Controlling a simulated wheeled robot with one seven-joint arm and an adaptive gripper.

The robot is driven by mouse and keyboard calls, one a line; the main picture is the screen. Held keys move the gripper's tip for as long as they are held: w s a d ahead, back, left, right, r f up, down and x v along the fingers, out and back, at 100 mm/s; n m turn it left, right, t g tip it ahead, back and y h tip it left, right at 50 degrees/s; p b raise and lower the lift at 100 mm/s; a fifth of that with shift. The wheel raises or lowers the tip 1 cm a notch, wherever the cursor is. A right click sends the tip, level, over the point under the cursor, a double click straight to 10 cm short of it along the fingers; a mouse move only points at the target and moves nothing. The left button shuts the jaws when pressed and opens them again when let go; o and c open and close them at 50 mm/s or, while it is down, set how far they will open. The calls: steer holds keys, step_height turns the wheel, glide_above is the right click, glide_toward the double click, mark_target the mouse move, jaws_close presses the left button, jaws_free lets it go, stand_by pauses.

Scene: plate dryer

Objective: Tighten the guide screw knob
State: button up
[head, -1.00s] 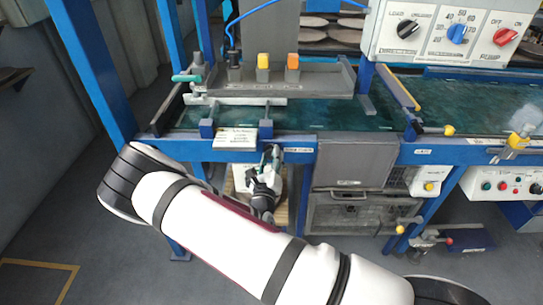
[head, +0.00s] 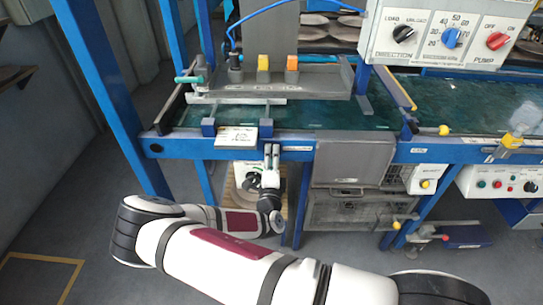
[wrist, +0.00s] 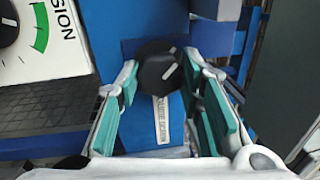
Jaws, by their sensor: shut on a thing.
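The guide screw knob (wrist: 160,68) is a round black knob with a white pointer line, on a blue mount in the wrist view. A pale label strip (wrist: 161,121) lies just below it on the blue face. My gripper (wrist: 161,75) has its teal-padded fingers on the knob's left and right sides and is shut on it. In the head view my gripper (head: 271,153) is upright at the front blue rail, and I cannot make out the knob there.
A white dial panel with a green arc (wrist: 41,34) is close left of my gripper in the wrist view. In the head view a grey hatch (head: 352,160) stands right of the gripper. The blue rail (head: 190,147) runs across the front. Open floor lies at the left.

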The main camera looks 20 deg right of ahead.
steer(key=shift+n+y, duration=0.3)
steer(key=shift+n, duration=1.1)
steer(key=o, duration=1.2)
steer(key=shift+c, duration=0.2)
steer(key=v, duration=1.2)
